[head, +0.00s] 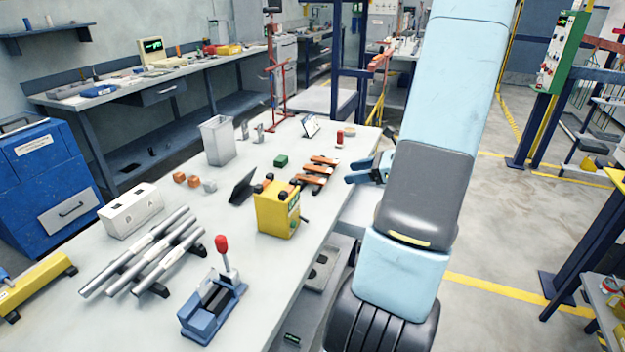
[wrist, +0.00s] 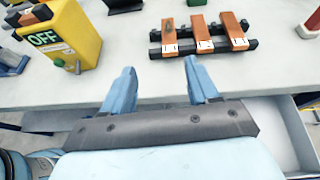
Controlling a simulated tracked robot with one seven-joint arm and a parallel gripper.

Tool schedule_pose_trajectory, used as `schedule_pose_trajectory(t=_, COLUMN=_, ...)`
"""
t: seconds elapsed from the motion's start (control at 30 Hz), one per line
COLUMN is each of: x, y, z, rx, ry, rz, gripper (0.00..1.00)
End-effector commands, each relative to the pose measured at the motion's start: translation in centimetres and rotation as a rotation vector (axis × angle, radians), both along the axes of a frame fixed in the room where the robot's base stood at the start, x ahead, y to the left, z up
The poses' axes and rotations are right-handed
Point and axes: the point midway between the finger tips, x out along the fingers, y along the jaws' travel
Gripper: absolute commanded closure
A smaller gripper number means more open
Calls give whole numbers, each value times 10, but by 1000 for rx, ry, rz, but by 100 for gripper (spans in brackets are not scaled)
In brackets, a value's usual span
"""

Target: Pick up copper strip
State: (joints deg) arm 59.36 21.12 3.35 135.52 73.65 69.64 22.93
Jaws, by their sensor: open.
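Several copper strips, three visible in the wrist view (wrist: 202,33), lie side by side across a black rack (wrist: 185,49) with white labels at their near ends. The left strip has a dark spot near its far end. In the head view the copper strips (head: 318,170) sit on the table left of my gripper. My gripper (wrist: 158,67) is open and empty, its two blue fingers pointing toward the rack from the table's near edge, short of the strips. In the head view my gripper (head: 356,171) is beside the table's right edge, partly hidden by my arm.
A yellow box (head: 276,210) marked OFF stands near the rack, at the left in the wrist view (wrist: 68,38). A red-topped item (head: 339,138) stands beyond. Metal tubes (head: 150,250) and a blue lever device (head: 212,305) occupy the table's near part.

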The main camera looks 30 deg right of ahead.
Motion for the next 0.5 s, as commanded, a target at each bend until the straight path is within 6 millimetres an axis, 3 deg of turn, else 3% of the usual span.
schedule_pose_trajectory(t=0.17, x=2, y=-10, z=-9, rx=42, ry=3, rz=-54, gripper=40)
schedule_pose_trajectory(t=0.5, x=41, y=21, z=-29, rx=45, ry=4, rz=-53, gripper=40)
